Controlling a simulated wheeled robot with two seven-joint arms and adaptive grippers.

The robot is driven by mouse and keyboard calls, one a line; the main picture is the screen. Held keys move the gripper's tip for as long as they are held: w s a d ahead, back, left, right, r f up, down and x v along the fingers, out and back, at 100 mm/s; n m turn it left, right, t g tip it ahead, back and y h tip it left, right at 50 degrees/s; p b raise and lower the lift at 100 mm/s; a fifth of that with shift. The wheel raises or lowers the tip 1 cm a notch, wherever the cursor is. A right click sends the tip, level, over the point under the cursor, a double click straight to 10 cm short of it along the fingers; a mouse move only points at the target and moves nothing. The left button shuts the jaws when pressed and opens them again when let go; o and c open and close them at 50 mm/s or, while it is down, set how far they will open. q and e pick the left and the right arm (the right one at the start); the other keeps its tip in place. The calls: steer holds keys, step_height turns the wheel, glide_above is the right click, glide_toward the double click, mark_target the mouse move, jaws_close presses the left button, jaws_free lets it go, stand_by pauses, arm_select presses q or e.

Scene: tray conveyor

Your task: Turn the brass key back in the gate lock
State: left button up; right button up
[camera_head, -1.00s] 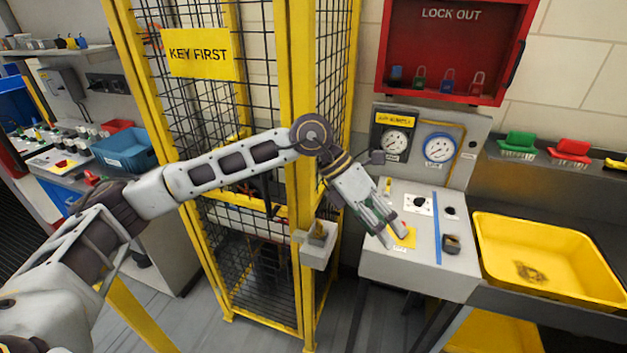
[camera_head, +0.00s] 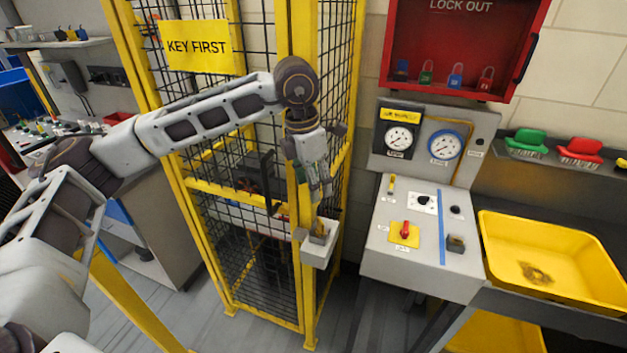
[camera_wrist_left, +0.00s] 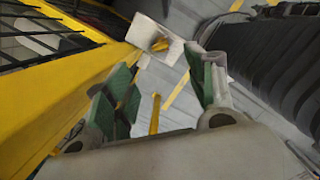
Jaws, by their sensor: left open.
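The gate lock is a light grey box (camera_head: 318,252) on the yellow gate post. The brass key (camera_head: 319,233) shows as a small brownish-gold piece at the top of the box. My left gripper (camera_head: 320,192) hangs just above the lock, fingers pointing down, apart from the key. In the left wrist view the green-padded fingers (camera_wrist_left: 165,85) are spread with nothing between them, and the pale lock box (camera_wrist_left: 150,35) lies beyond them. My right gripper is not in view.
The yellow mesh gate (camera_head: 240,240) stands left of and behind the lock. A grey control panel (camera_head: 415,265) with a red knob (camera_head: 405,229) is to the right, beside a yellow tray (camera_head: 500,218). A red lockout cabinet (camera_head: 462,50) hangs above.

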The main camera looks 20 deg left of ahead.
mark_target(320, 220)
arm_select(q)
steer(key=shift+f, duration=0.15)
steer(key=shift+w+d+f+p, duration=0.25)
steer(key=shift+f+p, duration=0.15)
steer(key=shift+f, duration=1.8)
steer(key=shift+w+d+f+p, duration=0.25)
steer(key=shift+f+p, duration=0.2)
steer(key=shift+f, duration=1.8)
steer(key=shift+w+d+f+p, duration=0.25)
steer(key=shift+f+p, duration=0.15)
steer(key=shift+f, duration=1.8)
steer(key=shift+c, duration=0.4)
steer(key=c, duration=1.1)
steer(key=shift+n+y+b, duration=0.3)
steer(key=shift+n+b, duration=1.7)
steer(key=shift+n, duration=0.4)
steer(key=shift+n+t+y+b, duration=0.3)
steer(key=shift+n+b, duration=1.25)
steer(key=shift+n, duration=0.65)
